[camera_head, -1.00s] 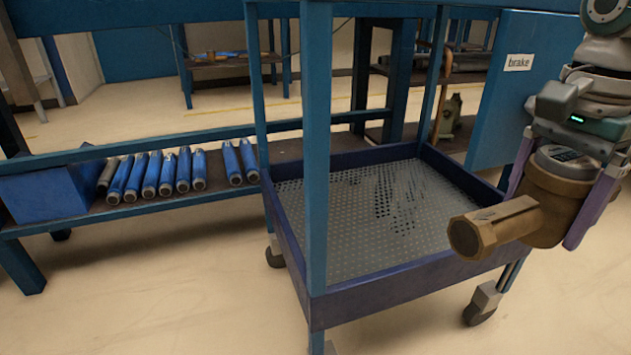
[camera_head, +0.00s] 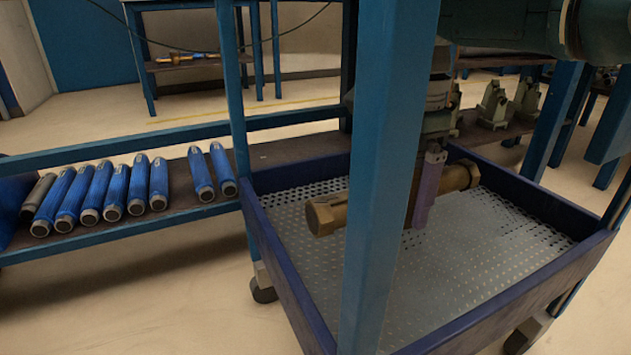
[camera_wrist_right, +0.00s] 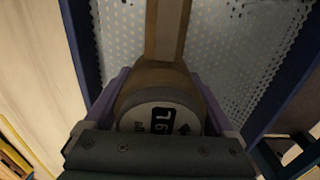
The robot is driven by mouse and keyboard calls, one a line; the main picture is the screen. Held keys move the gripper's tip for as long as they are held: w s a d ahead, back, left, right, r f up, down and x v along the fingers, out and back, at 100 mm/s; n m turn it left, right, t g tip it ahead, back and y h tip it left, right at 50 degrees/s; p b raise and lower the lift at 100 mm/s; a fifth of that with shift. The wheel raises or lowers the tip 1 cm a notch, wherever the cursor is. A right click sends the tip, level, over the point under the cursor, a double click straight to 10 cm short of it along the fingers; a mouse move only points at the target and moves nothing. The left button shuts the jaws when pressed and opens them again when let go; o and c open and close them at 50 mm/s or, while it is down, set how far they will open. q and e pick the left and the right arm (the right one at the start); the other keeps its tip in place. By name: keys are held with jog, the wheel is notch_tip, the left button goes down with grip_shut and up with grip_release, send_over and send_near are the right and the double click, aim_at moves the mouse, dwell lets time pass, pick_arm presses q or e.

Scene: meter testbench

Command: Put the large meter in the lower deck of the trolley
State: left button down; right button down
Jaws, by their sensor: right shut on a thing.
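The large brass meter (camera_head: 456,178) is over the perforated floor of the trolley's lower deck (camera_head: 500,270), behind the blue front-left post. My right gripper (camera_head: 420,205) is shut on it from above, with a purple finger at its side. The post hides the middle of the meter and part of the gripper. In the right wrist view the meter's round dial (camera_wrist_right: 160,122) sits between the purple fingers, with its brass pipe pointing over the deck floor. I cannot tell whether the meter touches the floor. My left gripper is not in view.
The deck has a raised dark blue rim (camera_head: 550,205) and a blue post (camera_head: 390,170) rising at the front. Several blue cylinders (camera_head: 115,190) lie on a low shelf at the left. Grey-green fixtures (camera_head: 495,103) stand on a shelf behind the trolley.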

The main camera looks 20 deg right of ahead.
jog(key=f+b, duration=0.1)
jog(key=f, duration=0.1)
jog(key=f+b, duration=0.4)
jog(key=shift+s+a, duration=0.1)
jog(key=shift+s, duration=0.15)
notch_tip(320, 180, down, 4)
jog(key=b, duration=0.4)
jog(key=shift+w+f, duration=0.1)
grip_release()
jog(key=shift+f, duration=0.1)
notch_tip(320, 180, up, 12)
jog(key=p, duration=1)
